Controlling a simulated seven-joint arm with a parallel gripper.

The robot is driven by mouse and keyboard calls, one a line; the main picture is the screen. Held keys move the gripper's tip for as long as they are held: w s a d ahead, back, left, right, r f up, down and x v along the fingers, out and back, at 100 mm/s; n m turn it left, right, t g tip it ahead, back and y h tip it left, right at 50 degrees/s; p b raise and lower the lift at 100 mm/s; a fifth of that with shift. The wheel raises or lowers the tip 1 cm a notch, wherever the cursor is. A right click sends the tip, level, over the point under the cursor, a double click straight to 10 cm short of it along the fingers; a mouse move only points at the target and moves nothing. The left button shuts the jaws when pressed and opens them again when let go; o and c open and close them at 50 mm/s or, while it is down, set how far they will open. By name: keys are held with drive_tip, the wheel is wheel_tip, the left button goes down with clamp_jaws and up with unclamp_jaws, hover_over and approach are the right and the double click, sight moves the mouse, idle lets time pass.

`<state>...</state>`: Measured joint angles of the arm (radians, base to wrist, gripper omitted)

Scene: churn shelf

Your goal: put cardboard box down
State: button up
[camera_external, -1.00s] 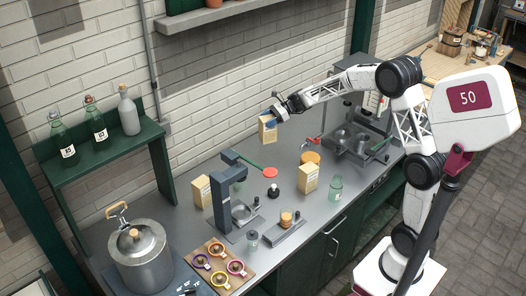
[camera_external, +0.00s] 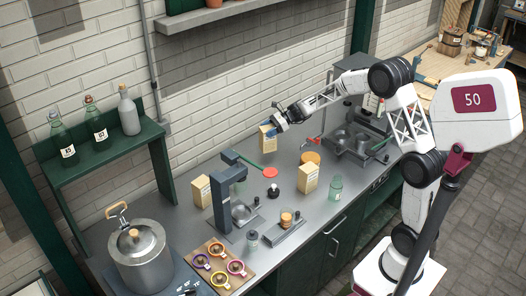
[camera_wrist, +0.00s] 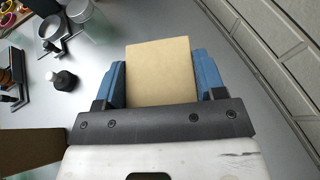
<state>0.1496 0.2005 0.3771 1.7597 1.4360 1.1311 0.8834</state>
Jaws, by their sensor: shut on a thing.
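My gripper (camera_external: 273,129) is shut on a tan cardboard box (camera_external: 267,140) near the back of the grey counter (camera_external: 190,236), close to the brick wall. In the wrist view the box (camera_wrist: 160,72) sits between the two blue fingers of my gripper (camera_wrist: 160,82), one on each side. The held box looks upright; I cannot tell whether its bottom touches the counter. Two similar boxes stand on the counter: one at the centre right (camera_external: 309,179) and one at the left (camera_external: 202,191), behind the dark grey machine.
A small black bottle (camera_external: 273,191), a glass jar (camera_external: 335,188) and an orange round thing (camera_external: 310,157) are nearby.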

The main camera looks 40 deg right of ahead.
sight(261, 140)
drive_tip(key=shift+f, duration=0.1)
drive_tip(key=shift+f, duration=2.05)
drive_tip(key=o, duration=1.3)
drive_tip(key=shift+d+r, duration=0.15)
drive_tip(key=shift+r, duration=0.1)
drive_tip(key=v, duration=1.1)
drive_tip(key=shift+s+d+r, duration=0.1)
drive_tip(key=shift+s+d, duration=0.1)
drive_tip(key=shift+s, duration=0.05)
